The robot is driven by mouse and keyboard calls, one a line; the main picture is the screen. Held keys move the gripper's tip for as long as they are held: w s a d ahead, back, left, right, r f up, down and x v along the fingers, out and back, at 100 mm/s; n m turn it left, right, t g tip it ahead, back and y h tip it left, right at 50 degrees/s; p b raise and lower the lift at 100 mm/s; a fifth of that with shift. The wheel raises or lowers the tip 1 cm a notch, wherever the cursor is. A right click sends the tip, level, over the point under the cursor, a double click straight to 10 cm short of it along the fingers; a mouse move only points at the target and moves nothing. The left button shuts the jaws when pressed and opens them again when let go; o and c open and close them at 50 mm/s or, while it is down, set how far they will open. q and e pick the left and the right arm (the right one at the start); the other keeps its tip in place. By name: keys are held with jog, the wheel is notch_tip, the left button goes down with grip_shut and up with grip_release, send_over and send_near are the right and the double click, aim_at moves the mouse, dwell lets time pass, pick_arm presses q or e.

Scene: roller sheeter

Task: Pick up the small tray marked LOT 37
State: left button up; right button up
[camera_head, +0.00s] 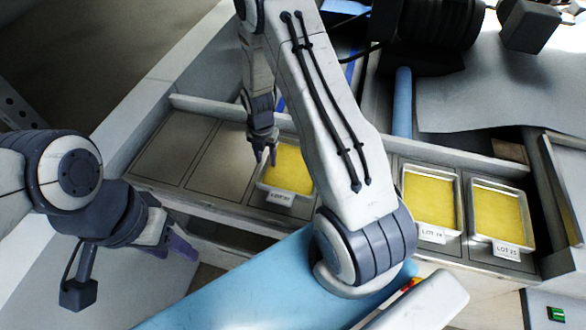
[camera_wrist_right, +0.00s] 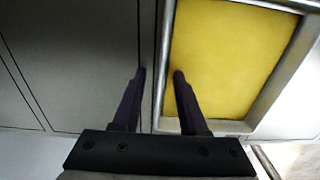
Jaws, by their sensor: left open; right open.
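A small metal tray (camera_head: 289,170) with yellow contents sits in the long drawer. Its front label (camera_head: 279,198) seems to read LOT 37, though the print is tiny. My right gripper (camera_head: 265,155) is open and points down at this tray's left side. In the right wrist view, the fingers (camera_wrist_right: 158,75) straddle the tray's left wall (camera_wrist_right: 164,60). One finger is outside, the other over the yellow contents (camera_wrist_right: 225,55). I cannot tell whether they touch the wall. My right arm hides the tray's right part. My left gripper (camera_head: 182,247) is open and empty at lower left.
Two similar yellow-filled trays, the nearer-middle one (camera_head: 433,234) and one labelled LOT 25 (camera_head: 507,249), sit further right in the drawer. Bare compartments (camera_head: 172,145) lie left of the small tray. A light blue surface (camera_head: 240,285) is in front. A grey sheet (camera_head: 490,90) lies behind.

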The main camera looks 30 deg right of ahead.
grip_shut()
dwell(1.4)
